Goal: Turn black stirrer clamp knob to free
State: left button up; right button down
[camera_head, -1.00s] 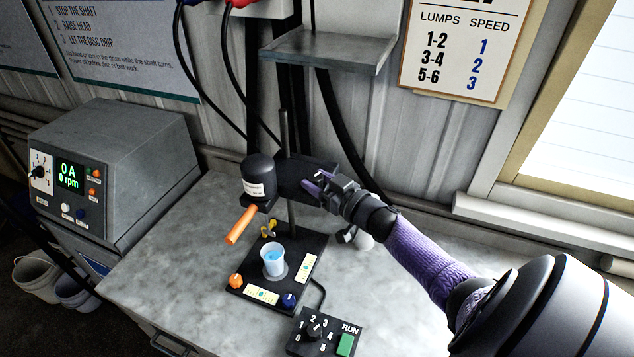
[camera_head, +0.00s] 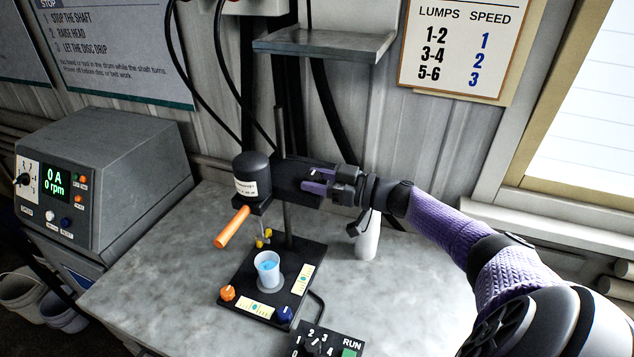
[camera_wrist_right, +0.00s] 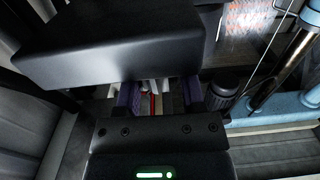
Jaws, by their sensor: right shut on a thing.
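The black stirrer head (camera_head: 252,175) sits on an upright rod (camera_head: 281,125) above the black base, with a black clamp block (camera_head: 287,178) reaching right from it. My right gripper (camera_head: 316,183) is at the right end of this block, its purple fingers closed on the black clamp knob. The fingers hide the knob, so its turn position cannot be seen. In the right wrist view my right gripper (camera_wrist_right: 160,98) has its fingers under the edge of a large black block (camera_wrist_right: 115,45). My left gripper is out of view.
A cup of blue liquid (camera_head: 267,268) stands on the base below the stirrer. An orange handle (camera_head: 231,227) sticks out front-left. A white cylinder (camera_head: 367,238) stands below my right wrist. A grey shelf (camera_head: 325,44) hangs above. A control box (camera_head: 90,180) showing 0 rpm is at left.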

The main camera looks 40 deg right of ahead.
jog(key=shift+c, duration=1)
grip_release()
jog(key=v, duration=1)
jog(key=shift+p, duration=0.45)
jog(key=shift+f, duration=0.1)
